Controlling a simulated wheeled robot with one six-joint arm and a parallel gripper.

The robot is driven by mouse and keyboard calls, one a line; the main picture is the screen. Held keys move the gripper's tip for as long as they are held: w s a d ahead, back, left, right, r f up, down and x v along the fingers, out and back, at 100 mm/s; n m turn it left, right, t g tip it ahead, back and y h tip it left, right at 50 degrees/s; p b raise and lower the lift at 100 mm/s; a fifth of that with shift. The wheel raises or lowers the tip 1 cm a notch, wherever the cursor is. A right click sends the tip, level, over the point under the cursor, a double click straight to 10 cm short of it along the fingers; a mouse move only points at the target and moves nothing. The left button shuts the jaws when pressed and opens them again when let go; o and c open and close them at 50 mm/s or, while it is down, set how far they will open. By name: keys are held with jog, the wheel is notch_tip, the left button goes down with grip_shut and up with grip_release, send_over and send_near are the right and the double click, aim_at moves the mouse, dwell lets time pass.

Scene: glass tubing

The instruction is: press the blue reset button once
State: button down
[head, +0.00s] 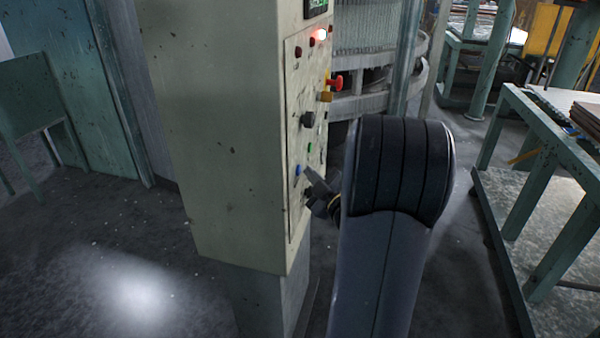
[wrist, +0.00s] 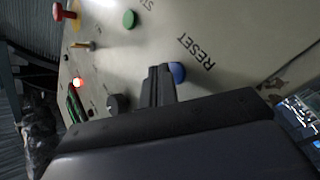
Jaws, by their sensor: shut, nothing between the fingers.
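The blue reset button (head: 298,169) sits low on the side panel of a cream control cabinet (head: 215,120) in the head view. In the wrist view the blue button (wrist: 177,71) shows just right of my fingertips, beside the printed word RESET (wrist: 195,52). My gripper (head: 309,172) is shut and empty, its tips close to the button. In the wrist view my gripper (wrist: 158,70) overlaps the button's left edge. I cannot tell whether the tips touch it.
The panel also carries a green button (wrist: 128,19), a red knob (wrist: 64,12), a yellow switch (wrist: 85,45) and a black knob (wrist: 118,103). A green metal table (head: 545,150) stands at the right. Open floor (head: 110,260) lies left of the cabinet.

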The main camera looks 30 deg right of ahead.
jog(key=shift+w+a+b, duration=0.3)
jog(key=shift+w+a, duration=0.05)
jog(key=shift+w, duration=0.05)
dwell(0.7)
dwell(0.3)
jog(key=shift+s+d, duration=0.5)
jog(key=shift+s, duration=0.15)
jog(key=s+d, duration=0.3)
jog(key=shift+s+d+b, duration=0.15)
jog(key=shift+s+b, duration=0.25)
dwell(0.6)
jog(key=w+a+p, duration=0.1)
jog(key=p, duration=0.1)
jog(key=shift+w+r+p, duration=0.15)
jog(key=shift+r+p, duration=0.05)
jog(key=shift+p, duration=0.15)
